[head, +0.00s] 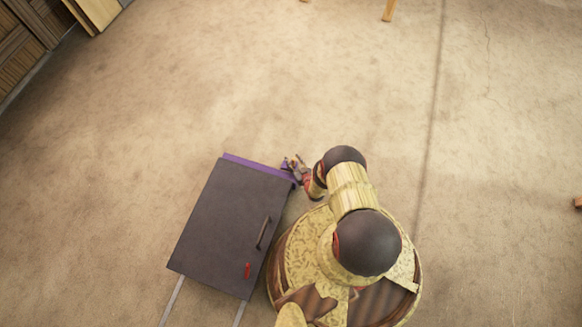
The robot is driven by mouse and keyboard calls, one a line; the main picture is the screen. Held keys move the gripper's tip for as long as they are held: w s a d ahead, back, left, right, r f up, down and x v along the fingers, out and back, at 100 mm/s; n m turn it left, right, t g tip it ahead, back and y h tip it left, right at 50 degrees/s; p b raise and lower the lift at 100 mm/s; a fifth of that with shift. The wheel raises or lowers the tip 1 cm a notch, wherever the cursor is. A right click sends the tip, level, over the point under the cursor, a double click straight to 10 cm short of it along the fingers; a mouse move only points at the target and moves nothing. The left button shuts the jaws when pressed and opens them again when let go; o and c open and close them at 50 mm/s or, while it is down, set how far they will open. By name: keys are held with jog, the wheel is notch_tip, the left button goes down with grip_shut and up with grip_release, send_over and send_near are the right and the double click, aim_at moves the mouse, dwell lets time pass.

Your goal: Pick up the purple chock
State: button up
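A long purple strip (258,166) shows along the far edge of a dark grey panel; I cannot tell whether it is the purple chock or part of the piece under the panel. My gripper (289,163) is at the far right corner of the panel, right beside the end of the purple strip. It is small, and its fingers have purplish and dark parts. I cannot tell whether they are open or shut, whether they touch the strip, or whether a small purple thing is between them.
The dark grey panel (215,225) has a bar handle (263,233) and a small red part (247,270). Thin pale legs or rails (172,300) stick out at its near side. Brown wooden furniture (22,45) stands at the far left.

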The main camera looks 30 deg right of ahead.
jog(key=shift+c, duration=0.8)
jog(key=c, duration=0.7)
grip_shut()
